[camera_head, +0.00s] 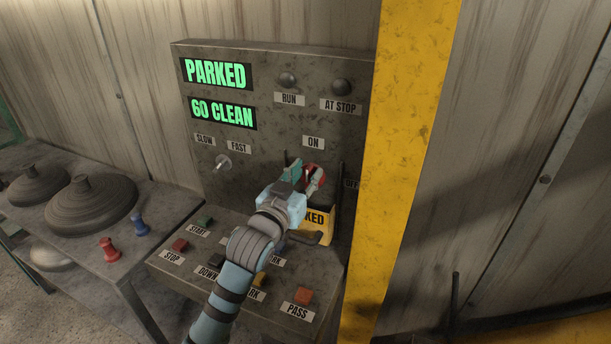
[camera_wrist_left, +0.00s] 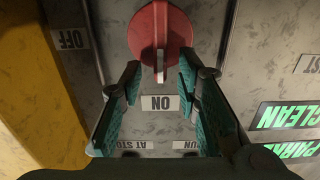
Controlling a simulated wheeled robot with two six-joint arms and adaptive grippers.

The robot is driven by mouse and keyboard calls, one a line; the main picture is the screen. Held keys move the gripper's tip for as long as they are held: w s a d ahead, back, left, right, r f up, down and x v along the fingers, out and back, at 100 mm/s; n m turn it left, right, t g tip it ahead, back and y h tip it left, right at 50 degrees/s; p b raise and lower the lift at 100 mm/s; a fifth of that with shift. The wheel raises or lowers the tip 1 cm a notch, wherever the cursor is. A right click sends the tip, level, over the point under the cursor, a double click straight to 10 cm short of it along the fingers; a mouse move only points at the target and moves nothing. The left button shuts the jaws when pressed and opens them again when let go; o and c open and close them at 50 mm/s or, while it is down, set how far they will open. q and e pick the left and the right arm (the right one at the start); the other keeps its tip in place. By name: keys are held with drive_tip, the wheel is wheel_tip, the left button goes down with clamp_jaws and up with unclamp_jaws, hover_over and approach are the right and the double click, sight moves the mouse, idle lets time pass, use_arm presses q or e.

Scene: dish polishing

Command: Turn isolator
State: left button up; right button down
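The isolator is a red round knob (camera_head: 315,172) on the upright grey control panel, just below the ON label (camera_head: 313,143). In the left wrist view the knob (camera_wrist_left: 160,32) appears at the top, with its pale pointer toward the ON label (camera_wrist_left: 158,102). An OFF label (camera_wrist_left: 71,39) is off to the side. My left gripper (camera_head: 303,180) is in front of the knob and hides part of it. In the left wrist view the left gripper (camera_wrist_left: 160,72) is open, its teal-padded fingers apart on either side of the pointer end. I cannot tell whether they touch. My right gripper is not in view.
A yellow tag (camera_head: 320,222) reading "KED" hangs below the knob. A yellow post (camera_head: 400,150) stands close to the right. Buttons, including PASS (camera_head: 303,295), sit on the sloping shelf below. Green displays read PARKED (camera_head: 216,74) and 60 CLEAN. A bench with grey domes (camera_head: 90,207) is left.

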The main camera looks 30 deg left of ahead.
use_arm(q)
drive_tip(key=shift+c, duration=0.4)
clamp_jaws()
